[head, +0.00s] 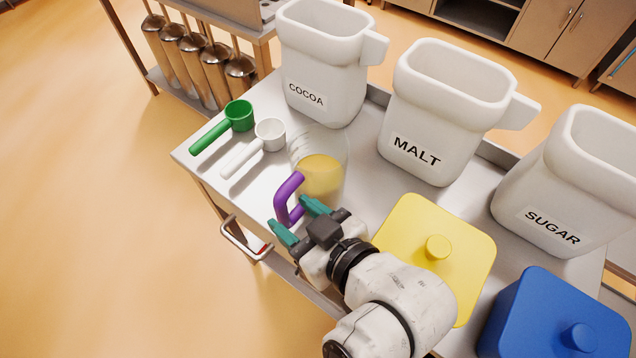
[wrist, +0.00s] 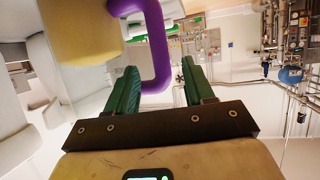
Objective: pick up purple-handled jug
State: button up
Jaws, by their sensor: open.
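The jug (head: 322,178) is clear, with yellowish contents and a purple handle (head: 287,196) on its near left side. It stands on the metal table in front of the COCOA bin. My gripper (head: 296,220) is open, with green fingers on either side of the lower part of the handle. In the wrist view the purple handle (wrist: 156,50) hangs down between the two fingertips (wrist: 160,82), with visible gaps to the fingers. The jug's yellowish body (wrist: 78,30) shows at the upper left there. I cannot tell whether either finger touches the handle.
A green scoop (head: 226,124) and a white scoop (head: 256,146) lie left of the jug. White bins marked COCOA (head: 325,80), MALT (head: 430,130) and SUGAR (head: 560,205) stand behind and right. A yellow lid (head: 405,235) and a blue lid (head: 540,305) lie close right of my arm.

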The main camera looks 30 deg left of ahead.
aim_at(275, 202)
jog(key=shift+p+x, duration=0.5)
jog(key=shift+x, duration=2.6)
jog(key=shift+s+f, duration=0.1)
jog(key=shift+s, duration=0.05)
grip_shut()
